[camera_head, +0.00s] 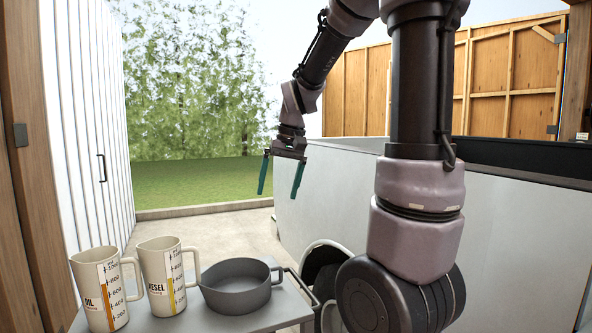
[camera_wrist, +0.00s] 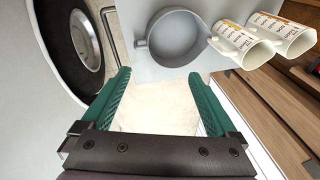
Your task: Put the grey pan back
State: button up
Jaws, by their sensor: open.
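The grey pan (camera_head: 241,286) sits upright on the right part of a small grey cart top (camera_head: 278,313), beside two measuring jugs. It looks empty and also shows in the wrist view (camera_wrist: 178,38), above the space between my fingers. My gripper (camera_head: 281,177) is open and empty, with green fingers pointing down. It hangs in the air above and beyond the cart, apart from the pan. In the wrist view my gripper (camera_wrist: 160,85) has its fingers spread wide, with floor visible between them.
A jug marked oil (camera_head: 101,290) and a jug marked diesel (camera_head: 166,277) stand left of the pan. A pale vehicle side (camera_head: 340,200) lies to the right, with a wheel (camera_wrist: 72,40) close to the cart. Open concrete floor (camera_head: 205,235) lies beyond the cart.

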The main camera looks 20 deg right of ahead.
jog(key=s+a+r+m+t, duration=0.1)
jog(key=s+r+t, duration=0.3)
jog(key=s, duration=1)
jog(key=shift+s+a+r+m+t, duration=0.15)
jog(key=shift+s+r+m+t, duration=0.3)
jog(key=shift+r, duration=1.25)
